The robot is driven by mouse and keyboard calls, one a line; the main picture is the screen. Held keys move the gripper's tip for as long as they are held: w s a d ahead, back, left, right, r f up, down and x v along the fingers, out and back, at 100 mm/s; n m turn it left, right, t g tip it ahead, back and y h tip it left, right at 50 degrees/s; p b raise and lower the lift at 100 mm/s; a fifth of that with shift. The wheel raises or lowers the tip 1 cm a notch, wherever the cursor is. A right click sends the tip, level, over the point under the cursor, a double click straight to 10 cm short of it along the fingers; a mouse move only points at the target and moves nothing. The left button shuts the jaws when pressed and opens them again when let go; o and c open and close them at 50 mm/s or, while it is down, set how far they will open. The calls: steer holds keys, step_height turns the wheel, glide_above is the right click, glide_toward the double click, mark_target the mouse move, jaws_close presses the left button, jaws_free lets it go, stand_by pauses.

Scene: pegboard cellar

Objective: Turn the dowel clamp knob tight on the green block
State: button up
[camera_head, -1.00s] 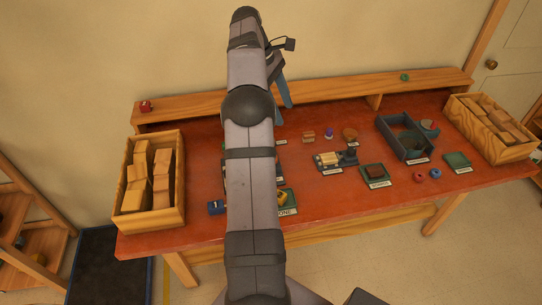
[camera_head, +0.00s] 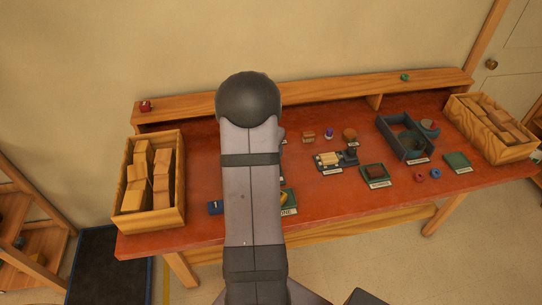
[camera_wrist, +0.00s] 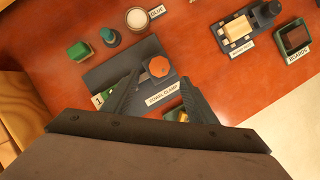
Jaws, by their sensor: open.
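In the wrist view the dowel clamp (camera_wrist: 98,76) is a dark base with an orange knob (camera_wrist: 158,66) on top and a "DOWEL CLAMP" label in front. I cannot tell the height of the tips above the knob. In the head view my arm hides the gripper, the clamp and the block.
A teal knobbed piece (camera_wrist: 111,38) and a white round button (camera_wrist: 138,18) stand behind the clamp. A labelled fixture with a pale block (camera_wrist: 238,30) and a tray (camera_wrist: 294,38) are to the right.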

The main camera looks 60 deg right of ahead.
steer(key=shift+w+d+n, duration=0.1)
steer(key=shift+n, duration=0.5)
steer(key=shift+p+x, duration=0.85)
steer(key=shift+x, duration=2.8)
steer(key=shift+c, duration=0.6)
steer(key=c, duration=0.9)
